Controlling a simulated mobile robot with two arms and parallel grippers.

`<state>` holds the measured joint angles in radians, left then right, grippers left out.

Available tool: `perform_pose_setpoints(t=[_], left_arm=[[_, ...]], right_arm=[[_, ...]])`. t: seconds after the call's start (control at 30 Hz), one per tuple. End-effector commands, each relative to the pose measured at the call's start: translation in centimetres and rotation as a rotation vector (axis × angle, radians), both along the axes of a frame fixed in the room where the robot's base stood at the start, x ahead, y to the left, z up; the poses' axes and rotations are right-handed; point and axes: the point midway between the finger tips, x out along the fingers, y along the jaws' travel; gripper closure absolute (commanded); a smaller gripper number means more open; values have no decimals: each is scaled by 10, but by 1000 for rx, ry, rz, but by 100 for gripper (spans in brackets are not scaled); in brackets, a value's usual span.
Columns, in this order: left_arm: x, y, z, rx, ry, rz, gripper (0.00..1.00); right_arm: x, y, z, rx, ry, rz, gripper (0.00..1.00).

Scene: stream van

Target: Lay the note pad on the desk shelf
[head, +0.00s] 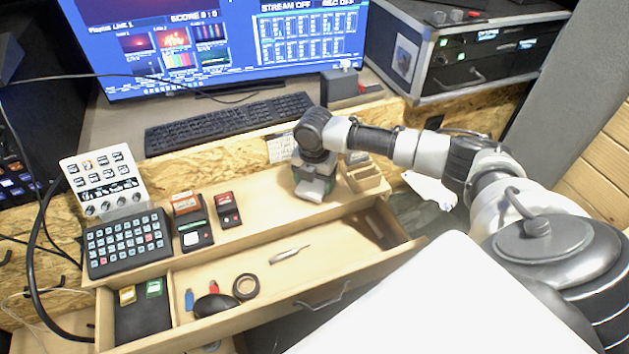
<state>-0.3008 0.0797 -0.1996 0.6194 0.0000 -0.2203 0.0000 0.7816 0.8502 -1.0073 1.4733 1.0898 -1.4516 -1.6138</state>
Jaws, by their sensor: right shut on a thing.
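My right gripper (314,186) points down over the wooden desk shelf (258,200), near its right end. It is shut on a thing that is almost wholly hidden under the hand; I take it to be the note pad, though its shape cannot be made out. I cannot tell whether it touches the shelf. My left gripper is not in view.
A small wooden organiser (363,177) stands just right of the gripper. Card readers (191,221) and a button pad (127,243) stand left on the shelf. Below, an open drawer (325,262) holds tape, a mouse and small items. A keyboard (228,122) lies behind.

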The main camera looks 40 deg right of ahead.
Motion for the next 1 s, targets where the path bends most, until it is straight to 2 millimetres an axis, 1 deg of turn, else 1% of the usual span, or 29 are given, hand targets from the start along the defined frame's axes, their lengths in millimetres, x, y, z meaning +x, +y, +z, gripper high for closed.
perform_pose_setpoints(t=[0.03,0.1,0.4,0.43,0.5,0.6,0.87,0.97,1.0], left_arm=[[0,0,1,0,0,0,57],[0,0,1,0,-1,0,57],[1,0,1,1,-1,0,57],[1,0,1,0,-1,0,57],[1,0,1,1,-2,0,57],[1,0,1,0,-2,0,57],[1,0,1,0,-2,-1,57],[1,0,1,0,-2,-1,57],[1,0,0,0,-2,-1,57]], right_arm=[[0,0,-6,0,1,-1,52],[0,0,-9,0,0,-1,52],[0,0,-12,0,0,-1,52],[0,0,-12,0,0,-1,27],[0,0,-12,1,-1,-1,16],[0,0,-12,1,-1,0,3],[0,0,-10,1,-1,0,3],[0,0,-4,1,-3,0,3],[0,0,1,1,-3,0,3]])
